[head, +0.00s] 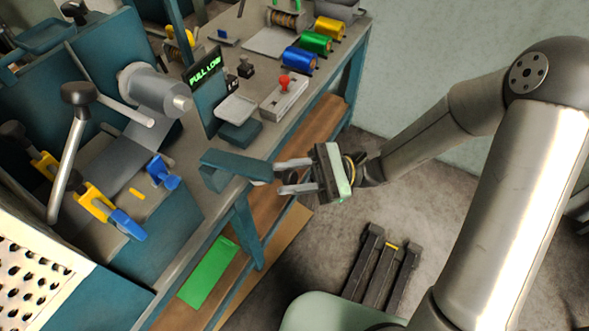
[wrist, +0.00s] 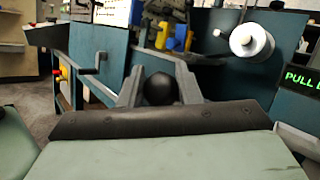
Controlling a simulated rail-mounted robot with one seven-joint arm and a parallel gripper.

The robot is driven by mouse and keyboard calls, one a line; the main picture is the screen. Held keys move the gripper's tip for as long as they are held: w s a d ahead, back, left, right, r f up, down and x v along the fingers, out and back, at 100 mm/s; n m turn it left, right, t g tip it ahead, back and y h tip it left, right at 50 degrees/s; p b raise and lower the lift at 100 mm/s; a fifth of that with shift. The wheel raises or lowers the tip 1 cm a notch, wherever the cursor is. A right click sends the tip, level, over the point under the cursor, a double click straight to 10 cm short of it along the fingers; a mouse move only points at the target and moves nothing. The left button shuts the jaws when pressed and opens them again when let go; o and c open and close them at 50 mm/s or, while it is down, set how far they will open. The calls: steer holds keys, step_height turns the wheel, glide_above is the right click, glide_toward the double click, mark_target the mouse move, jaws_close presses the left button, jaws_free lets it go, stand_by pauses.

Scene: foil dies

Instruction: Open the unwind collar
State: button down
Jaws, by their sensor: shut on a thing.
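The grey unwind roll and its spindle (head: 160,90) are on the machine at the upper left of the head view. The roll end (wrist: 252,41) shows at the upper right of the wrist view. I cannot tell which part is the collar. My gripper (head: 279,177) is over the table's front edge, right of and well apart from the roll, at the end of a teal arm (head: 225,168). In the wrist view my gripper (wrist: 160,72) has its fingers on either side of a round black knob (wrist: 160,89), shut on it. The knob's far side is hidden.
A lever with a black knob (head: 80,94) stands left of the roll. Yellow and blue clamps (head: 110,210) are in front. A lit sign (head: 206,67), a red-button box (head: 285,96) and coloured foil rolls (head: 315,43) stand along the table. The floor right of the table is mostly free.

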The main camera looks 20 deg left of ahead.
steer(key=c, duration=1.1)
jaws_free()
steer(key=shift+a, duration=0.1)
steer(key=v, duration=1.7)
steer(key=shift+w+f, duration=0.1)
steer(key=shift+w, duration=0.05)
